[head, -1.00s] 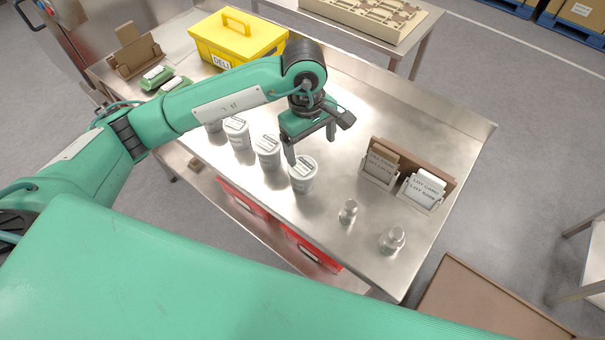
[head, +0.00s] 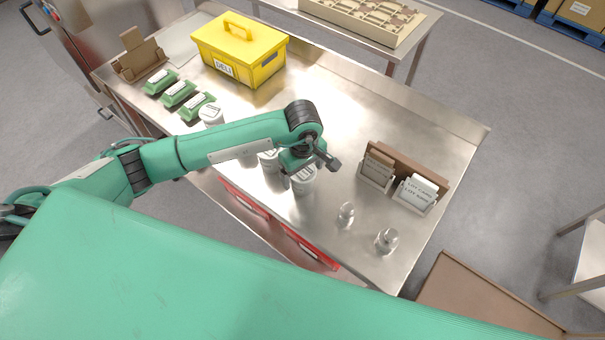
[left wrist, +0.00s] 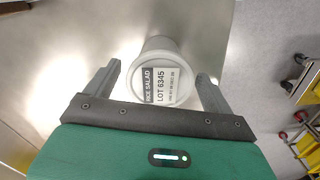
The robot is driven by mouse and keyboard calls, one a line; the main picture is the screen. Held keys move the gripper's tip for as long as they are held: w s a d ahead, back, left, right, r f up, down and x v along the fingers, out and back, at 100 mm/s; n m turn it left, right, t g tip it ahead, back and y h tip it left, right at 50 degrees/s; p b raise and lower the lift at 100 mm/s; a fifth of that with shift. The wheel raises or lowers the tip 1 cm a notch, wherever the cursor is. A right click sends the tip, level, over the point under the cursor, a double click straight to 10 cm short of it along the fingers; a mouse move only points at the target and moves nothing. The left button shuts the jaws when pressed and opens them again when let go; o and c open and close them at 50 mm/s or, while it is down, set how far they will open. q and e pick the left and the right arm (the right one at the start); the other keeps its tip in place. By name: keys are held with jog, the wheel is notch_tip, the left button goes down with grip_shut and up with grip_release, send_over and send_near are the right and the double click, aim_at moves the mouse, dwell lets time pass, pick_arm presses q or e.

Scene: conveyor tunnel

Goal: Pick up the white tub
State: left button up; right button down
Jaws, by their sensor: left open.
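The nearest white tub (head: 303,181) stands upright on the steel table (head: 352,110), at the right end of a row of white tubs. In the left wrist view the tub (left wrist: 165,75) shows its lid label, reading rice salad, LOT 6345. My left gripper (head: 299,178) is right over this tub, pointing down. In the left wrist view the open gripper (left wrist: 158,75) has one finger on each side of the tub, with gaps visible between fingers and tub. My right gripper is not in view.
Other white tubs (head: 211,115) stand to the left, partly behind my arm. Green packs (head: 179,94) and a yellow DELI box (head: 240,65) are at the back left. Two metal weights (head: 387,240) and a brown card holder (head: 408,165) stand to the right.

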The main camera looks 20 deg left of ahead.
pick_arm(q)
jog(key=shift+s+f+p, duration=0.1)
jog(key=shift+f+p, duration=0.2)
jog(key=shift+f, duration=1)
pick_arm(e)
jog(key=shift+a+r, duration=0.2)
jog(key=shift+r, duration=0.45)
pick_arm(q)
jog(key=c, duration=1.1)
jog(key=shift+r, duration=0.1)
